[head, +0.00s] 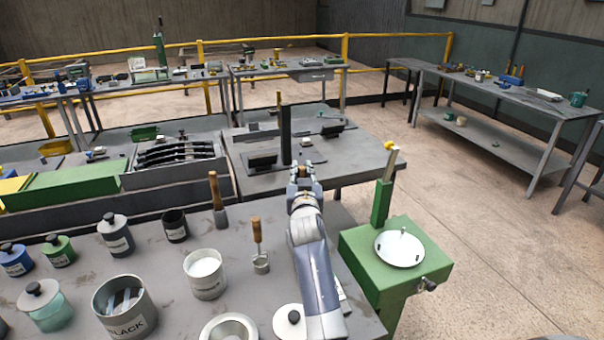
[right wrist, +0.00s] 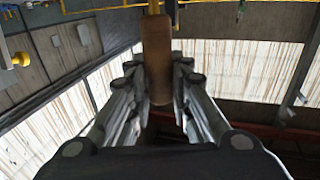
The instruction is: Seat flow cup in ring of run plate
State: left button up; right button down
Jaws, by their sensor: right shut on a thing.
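My right gripper (head: 303,172) is raised at the middle of the head view, over the far part of the near bench. In the right wrist view its fingers (right wrist: 157,95) are shut on a brown cylindrical handle (right wrist: 157,55). The handle narrows to a yellowish stem at the top; whatever it belongs to is mostly hidden in the head view. My left gripper is not in view.
Right of my arm, a green stand (head: 373,275) bears a round pale plate (head: 392,252) and an upright green post. Lidded jars, a white-filled pot (head: 205,283) and a tin marked BLACK (head: 135,323) crowd the near bench. A dark post (head: 285,125) rises beyond my gripper.

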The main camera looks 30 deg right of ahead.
jog(key=shift+f+b, duration=0.3)
jog(key=shift+f, duration=0.15)
jog(key=c, duration=1.4)
grip_release()
jog(key=shift+o, duration=0.2)
